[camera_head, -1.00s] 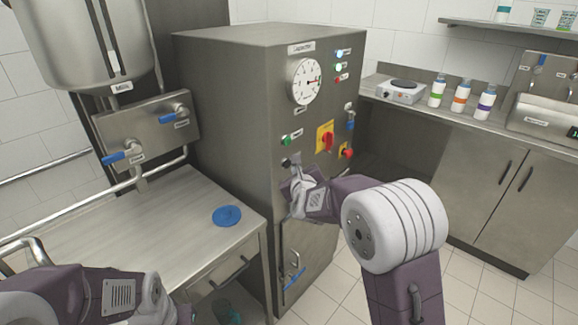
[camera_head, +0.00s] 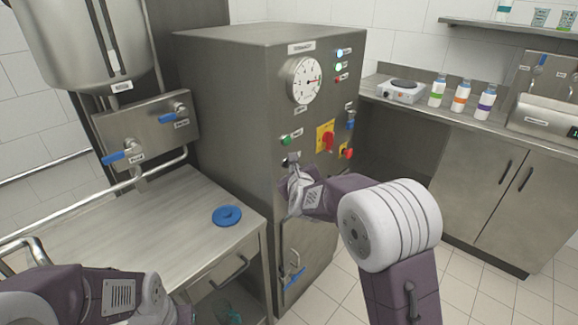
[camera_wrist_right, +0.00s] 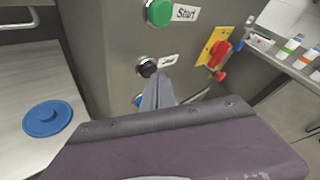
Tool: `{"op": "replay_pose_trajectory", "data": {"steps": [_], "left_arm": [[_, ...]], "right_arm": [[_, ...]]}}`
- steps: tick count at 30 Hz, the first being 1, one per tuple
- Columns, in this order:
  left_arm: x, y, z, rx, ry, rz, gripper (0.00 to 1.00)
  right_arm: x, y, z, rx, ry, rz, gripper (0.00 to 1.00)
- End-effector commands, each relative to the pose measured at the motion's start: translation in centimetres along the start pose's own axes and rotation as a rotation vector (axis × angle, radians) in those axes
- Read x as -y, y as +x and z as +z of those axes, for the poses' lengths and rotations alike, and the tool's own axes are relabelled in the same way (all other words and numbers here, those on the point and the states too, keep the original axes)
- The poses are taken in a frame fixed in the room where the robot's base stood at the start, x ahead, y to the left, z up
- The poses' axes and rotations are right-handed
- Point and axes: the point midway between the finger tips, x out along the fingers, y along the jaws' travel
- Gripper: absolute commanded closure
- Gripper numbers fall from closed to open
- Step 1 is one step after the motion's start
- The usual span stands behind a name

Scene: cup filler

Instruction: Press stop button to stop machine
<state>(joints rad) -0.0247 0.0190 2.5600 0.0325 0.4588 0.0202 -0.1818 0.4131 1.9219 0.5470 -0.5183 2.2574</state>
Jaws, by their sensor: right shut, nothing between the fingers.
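The steel machine cabinet (camera_head: 235,120) stands in the middle of the head view. The black stop button (camera_wrist_right: 147,67) with a small label sits below the green start button (camera_wrist_right: 159,12) in the right wrist view. In the head view the black button (camera_head: 284,162) is just left of my right gripper (camera_head: 293,168). The gripper's fingertips (camera_wrist_right: 157,82) are shut and empty, close below and right of the button; I cannot tell whether they touch it. Two indicator lights (camera_head: 339,61) glow at the upper right of the panel. My left arm shows at bottom left, its fingers not visible.
A red rotary switch on a yellow plate (camera_head: 325,136) and a red knob (camera_head: 347,152) are right of the buttons. A blue lid (camera_head: 227,215) lies on the steel table (camera_head: 120,230) to the left. Bottles and a hot plate (camera_head: 402,91) stand on the right counter.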

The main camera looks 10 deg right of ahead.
Motion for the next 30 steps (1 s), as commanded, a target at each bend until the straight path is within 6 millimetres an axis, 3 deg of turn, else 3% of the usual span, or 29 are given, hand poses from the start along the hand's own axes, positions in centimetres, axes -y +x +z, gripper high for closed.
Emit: {"op": "replay_pose_trajectory", "data": {"steps": [24, 30], "left_arm": [[0.0, -0.1, 0.0, 0.0, 0.0, 0.0, 0.62], [0.0, 0.9, 0.1, 0.0, 0.0, 0.0, 0.62]], "right_arm": [[-0.3, 0.4, 0.3, 0.002, 0.0, 0.0, 1.0], [-0.1, 0.1, -0.2, 0.002, 0.0, -0.001, 1.0]]}}
